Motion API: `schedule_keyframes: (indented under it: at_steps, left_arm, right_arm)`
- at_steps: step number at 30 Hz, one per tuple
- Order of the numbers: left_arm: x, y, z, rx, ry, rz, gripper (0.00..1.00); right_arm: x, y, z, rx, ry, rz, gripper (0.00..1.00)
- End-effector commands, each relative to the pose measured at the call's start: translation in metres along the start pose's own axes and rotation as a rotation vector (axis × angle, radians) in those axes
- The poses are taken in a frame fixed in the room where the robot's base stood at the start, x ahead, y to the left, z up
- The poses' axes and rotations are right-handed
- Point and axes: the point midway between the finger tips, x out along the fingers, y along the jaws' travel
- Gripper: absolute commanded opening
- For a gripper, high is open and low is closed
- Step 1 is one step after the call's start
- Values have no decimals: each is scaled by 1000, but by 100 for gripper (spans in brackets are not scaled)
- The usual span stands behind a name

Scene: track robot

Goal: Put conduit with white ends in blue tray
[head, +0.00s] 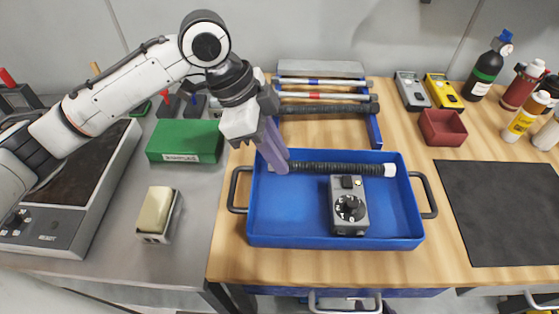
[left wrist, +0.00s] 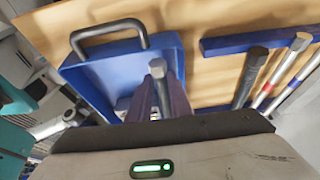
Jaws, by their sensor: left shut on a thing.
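The blue tray (head: 285,240) sits on the wooden bench top, with a handle at each side; it also shows in the left wrist view (left wrist: 115,75). A black ribbed conduit with white ends (head: 325,168) lies across the back part of the tray's interior. Its right white end (head: 390,170) shows; its left end is mostly hidden by my fingers. My left gripper (head: 277,160) reaches down at the tray's back left and is shut on the conduit's left end. I cannot tell whether the conduit touches the tray floor. My right gripper is not in view.
A grey box with a black dial (head: 348,212) stands in the tray, just in front of the conduit. Behind is a blue rack (head: 375,132) with several rods. A green box (head: 184,141) is left, a red bin (head: 442,127) right. A black mat (head: 500,210) is bare.

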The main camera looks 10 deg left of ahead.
Motion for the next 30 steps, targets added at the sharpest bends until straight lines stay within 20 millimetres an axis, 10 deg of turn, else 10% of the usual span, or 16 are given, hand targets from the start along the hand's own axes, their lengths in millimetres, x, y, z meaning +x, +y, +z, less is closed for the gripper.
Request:
schedule_keyframes:
  at_steps: [13,14,16,30]
  left_arm:
    - [21,0,9,-1,0,-1,0]
    - [21,0,9,-1,0,-1,23]
    - [21,0,9,-1,-1,-1,35]
    - [8,0,7,-2,-1,-1,37]
  right_arm:
    - [0,-1,4,0,-8,-1,38]
    - [0,-1,4,1,-8,-1,38]
    - [0,-1,5,1,-8,-2,38]
    - [-8,-1,-3,3,-10,0,38]
